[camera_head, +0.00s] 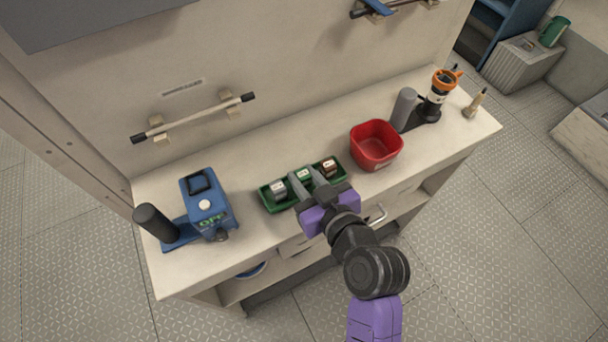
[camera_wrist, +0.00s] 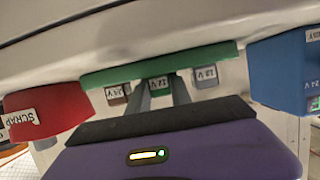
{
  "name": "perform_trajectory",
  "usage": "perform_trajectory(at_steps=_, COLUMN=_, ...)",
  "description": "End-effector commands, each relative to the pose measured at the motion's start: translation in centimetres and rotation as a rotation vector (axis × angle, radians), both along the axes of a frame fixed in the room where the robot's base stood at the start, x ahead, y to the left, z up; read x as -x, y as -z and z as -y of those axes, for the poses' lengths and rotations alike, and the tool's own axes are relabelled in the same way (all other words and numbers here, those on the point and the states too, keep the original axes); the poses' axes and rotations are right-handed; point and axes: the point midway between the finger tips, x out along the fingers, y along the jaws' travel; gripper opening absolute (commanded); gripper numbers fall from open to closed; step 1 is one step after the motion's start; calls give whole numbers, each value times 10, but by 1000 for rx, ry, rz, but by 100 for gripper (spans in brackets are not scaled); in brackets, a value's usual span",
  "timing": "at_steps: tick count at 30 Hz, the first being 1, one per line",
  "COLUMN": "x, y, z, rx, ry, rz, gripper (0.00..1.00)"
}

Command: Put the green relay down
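The green relay (camera_head: 303,175) is in the middle of the green tray (camera_head: 268,205) on the counter, between a grey relay (camera_head: 279,190) and a brown relay (camera_head: 329,167). My gripper (camera_head: 306,179) reaches over the tray's front edge, with one finger on each side of the green relay. In the wrist view the fingers look closed against the relay (camera_wrist: 160,84), whose label reads 12 V. The tray (camera_wrist: 205,53) shows behind it. I cannot tell whether the relay touches the tray floor.
A red bin (camera_head: 376,146) marked SCRAP (camera_wrist: 45,112) stands right of the tray. A blue device (camera_head: 205,202) with a black cylinder stands left. A grey cylinder (camera_head: 404,108) and an orange-topped tool (camera_head: 441,88) are at the right end. A wall rail (camera_head: 195,117) runs behind.

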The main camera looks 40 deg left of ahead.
Motion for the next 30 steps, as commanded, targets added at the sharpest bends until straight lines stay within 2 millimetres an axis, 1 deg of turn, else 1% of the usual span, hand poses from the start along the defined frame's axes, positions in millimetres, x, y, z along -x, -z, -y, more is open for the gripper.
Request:
perform_trajectory(at_steps=1, x=0, y=0, z=0, rx=0, ry=0, rz=0, gripper=35)
perform_trajectory(at_steps=3, x=0, y=0, z=0, rx=0, ry=0, rz=0, gripper=47)
perform_trajectory(at_steps=11, x=0, y=-1, z=0, rx=0, ry=0, rz=0, gripper=47)
perform_trajectory(at_steps=16, x=1, y=-5, z=2, rx=0, ry=1, rz=-1, gripper=47)
perform_trajectory(at_steps=20, x=8, y=-10, z=20, rx=-2, ry=2, rz=-1, gripper=47)
perform_trajectory(at_steps=27, x=26, y=-27, z=64, rx=-2, ry=3, rz=1, gripper=47)
perform_trajectory(at_steps=30, x=33, y=-33, z=79, rx=0, ry=2, rz=1, gripper=47)
